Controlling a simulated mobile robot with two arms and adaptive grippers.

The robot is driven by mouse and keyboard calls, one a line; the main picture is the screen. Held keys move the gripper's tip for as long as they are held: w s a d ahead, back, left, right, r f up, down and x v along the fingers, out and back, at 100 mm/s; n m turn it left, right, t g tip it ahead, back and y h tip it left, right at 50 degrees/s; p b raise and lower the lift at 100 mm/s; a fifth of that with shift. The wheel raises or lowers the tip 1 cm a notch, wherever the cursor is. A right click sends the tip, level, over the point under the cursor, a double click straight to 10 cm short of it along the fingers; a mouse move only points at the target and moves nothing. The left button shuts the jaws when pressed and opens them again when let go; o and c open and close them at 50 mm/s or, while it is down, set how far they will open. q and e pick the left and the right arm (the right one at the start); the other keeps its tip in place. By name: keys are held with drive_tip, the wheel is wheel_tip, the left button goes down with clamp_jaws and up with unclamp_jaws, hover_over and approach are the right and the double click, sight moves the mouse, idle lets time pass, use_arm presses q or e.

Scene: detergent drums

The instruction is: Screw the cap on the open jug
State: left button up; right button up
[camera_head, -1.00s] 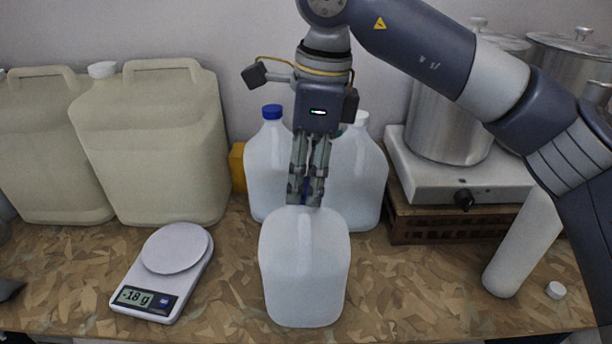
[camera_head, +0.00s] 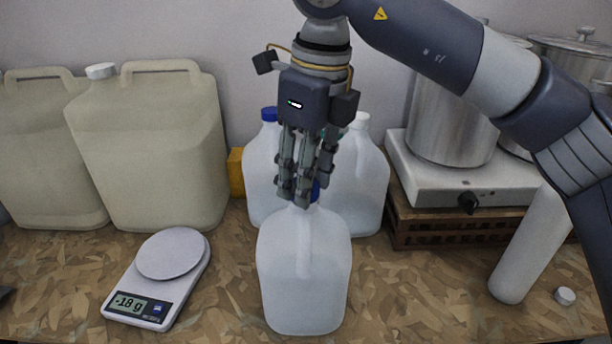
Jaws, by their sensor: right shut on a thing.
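The front jug (camera_head: 304,275) is white and translucent and stands upright at the middle front of the table. My right gripper (camera_head: 301,196) points down over its neck. My left gripper is not in view.
Behind stand a blue-capped jug (camera_head: 264,170) and a white-capped jug (camera_head: 362,180). Large beige canisters (camera_head: 150,150) and a scale (camera_head: 160,275) are at left. A hot plate (camera_head: 460,180) with a pot, a white cylinder (camera_head: 530,245) and a small white cap (camera_head: 565,296) are at right.

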drive_tip(key=m, duration=0.1)
drive_tip(key=m+b, duration=0.1)
drive_tip(key=m, duration=0.1)
drive_tip(key=shift+s+f, duration=0.1)
drive_tip(key=shift+f, duration=0.2)
drive_tip(key=shift+r+m+b, duration=0.1)
drive_tip(key=shift+m+b, duration=0.2)
drive_tip(key=shift+m, duration=0.4)
drive_tip(key=shift+a+m+h+b, duration=0.1)
drive_tip(key=shift+m+h+b, duration=0.25)
drive_tip(key=shift+m, duration=0.25)
drive_tip(key=m+b, duration=0.1)
drive_tip(key=m, duration=0.2)
drive_tip(key=shift+t, duration=0.3)
drive_tip(key=o, duration=1.7)
drive_tip(key=shift+r, duration=0.15)
drive_tip(key=shift+r+p, duration=3.25)
drive_tip(key=shift+r, duration=0.75)
